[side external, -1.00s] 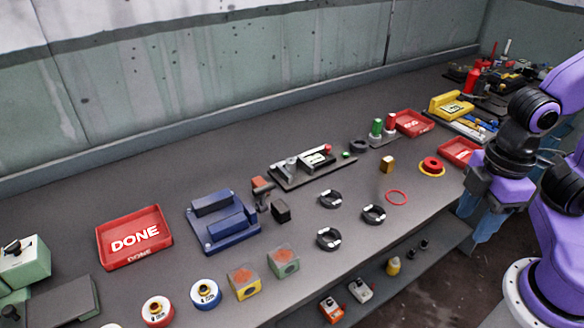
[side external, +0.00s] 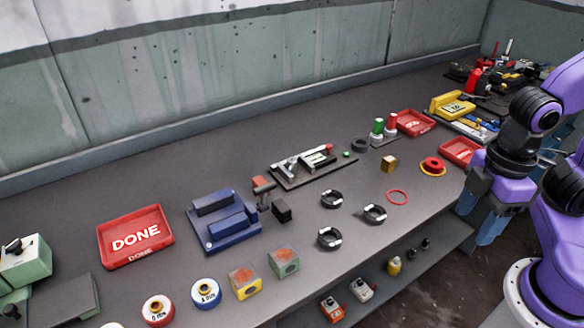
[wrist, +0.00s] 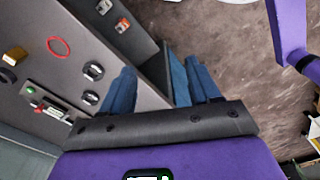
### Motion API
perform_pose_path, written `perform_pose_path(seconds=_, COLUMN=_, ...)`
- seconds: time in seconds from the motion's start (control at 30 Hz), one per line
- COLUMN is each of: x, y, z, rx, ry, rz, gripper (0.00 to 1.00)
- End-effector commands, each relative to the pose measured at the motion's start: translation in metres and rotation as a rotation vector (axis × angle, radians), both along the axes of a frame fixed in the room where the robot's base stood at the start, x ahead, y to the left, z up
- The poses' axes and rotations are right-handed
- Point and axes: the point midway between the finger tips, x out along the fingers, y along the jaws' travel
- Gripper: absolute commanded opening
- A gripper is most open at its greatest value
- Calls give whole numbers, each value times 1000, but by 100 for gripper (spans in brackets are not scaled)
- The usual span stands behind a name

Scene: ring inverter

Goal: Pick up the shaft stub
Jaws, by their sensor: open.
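I cannot tell for sure which object is the shaft stub. A fixture plate (side external: 288,184) on the bench carries a grey cylindrical part (side external: 291,165), which may be it. Two small dark pieces on the lower shelf, one nearer (side external: 412,253) and one farther (side external: 425,244), are too small to identify. My gripper (side external: 478,218) has blue fingers pointing down beside the bench's right front edge, well away from the plate. In the wrist view my gripper (wrist: 160,68) is open and empty, its fingers apart over the bench edge and floor.
Three black rings (side external: 330,238) and a red ring (side external: 397,197) lie between the plate and the front edge. A blue fixture (side external: 222,238), a red DONE tray (side external: 160,258) and a brass block (side external: 388,164) stand nearby. The back strip of bench is clear.

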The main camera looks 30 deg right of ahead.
Motion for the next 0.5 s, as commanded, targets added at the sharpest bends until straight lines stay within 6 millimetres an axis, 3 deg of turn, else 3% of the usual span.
perform_pose_path(seconds=0.13, x=8, y=7, z=4, rx=-1, ry=0, rz=10, gripper=62)
perform_pose_path(seconds=0.23, x=27, y=23, z=11, rx=-2, ry=-2, rz=40, gripper=62)
perform_pose_path(seconds=0.5, x=116, y=78, z=38, rx=-12, ry=-4, rz=175, gripper=62)
